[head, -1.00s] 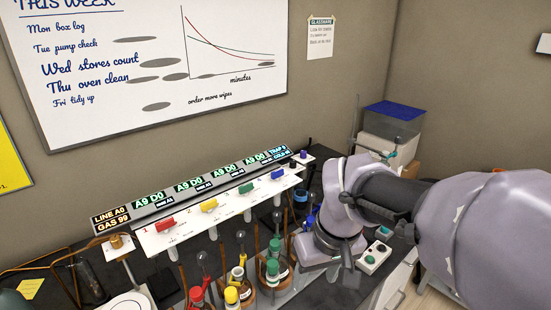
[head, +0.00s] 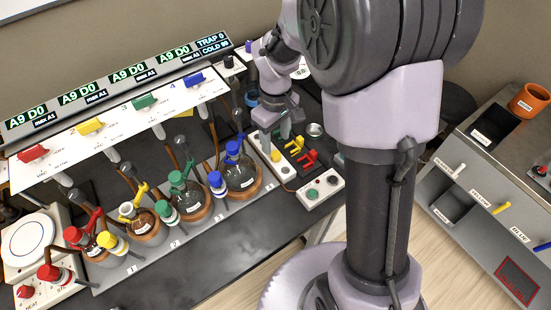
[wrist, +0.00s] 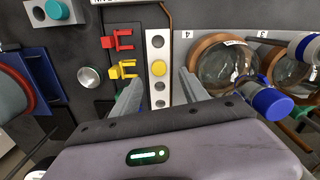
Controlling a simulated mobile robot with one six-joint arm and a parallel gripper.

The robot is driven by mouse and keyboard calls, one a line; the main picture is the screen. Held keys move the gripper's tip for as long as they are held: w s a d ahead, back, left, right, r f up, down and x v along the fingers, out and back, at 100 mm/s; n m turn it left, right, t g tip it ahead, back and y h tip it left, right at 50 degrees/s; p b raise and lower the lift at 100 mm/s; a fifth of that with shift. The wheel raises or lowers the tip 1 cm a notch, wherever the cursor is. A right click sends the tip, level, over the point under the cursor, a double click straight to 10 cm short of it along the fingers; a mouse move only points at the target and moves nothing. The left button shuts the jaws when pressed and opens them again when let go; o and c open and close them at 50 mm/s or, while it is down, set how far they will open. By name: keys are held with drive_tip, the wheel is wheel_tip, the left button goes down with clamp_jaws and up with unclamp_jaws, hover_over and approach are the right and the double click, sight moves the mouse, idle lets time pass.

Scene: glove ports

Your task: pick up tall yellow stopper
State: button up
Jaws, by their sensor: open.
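The yellow stopper (wrist: 158,68) shows from above as a round yellow top in a white strip with several holes. In the head view it is a small yellow spot (head: 276,156) on the same strip, just in front of my gripper. Its height is hard to judge from above. My gripper (wrist: 160,92) is open and empty, pointing down, with one finger on each side of the white strip (wrist: 158,42). The stopper top lies between the finger lines, slightly beyond the tips in the wrist picture. In the head view my gripper (head: 284,128) is partly hidden by its wrist.
A yellow clip (wrist: 122,70) and a red clip (wrist: 118,40) lie left of the strip. A round flask (wrist: 228,66) in a brown ring stands close to the right finger, with a blue-capped bottle (wrist: 272,101) nearby. A button box (head: 321,192) sits at the bench edge.

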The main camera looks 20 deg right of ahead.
sight(275, 154)
wheel_tip(275, 154, down, 7)
drive_tip(key=b, duration=0.3)
drive_tip(key=shift+w, duration=0.15)
drive_tip(key=shift+d+r, duration=0.1)
drive_tip(key=shift+c, duration=0.2)
clamp_jaws()
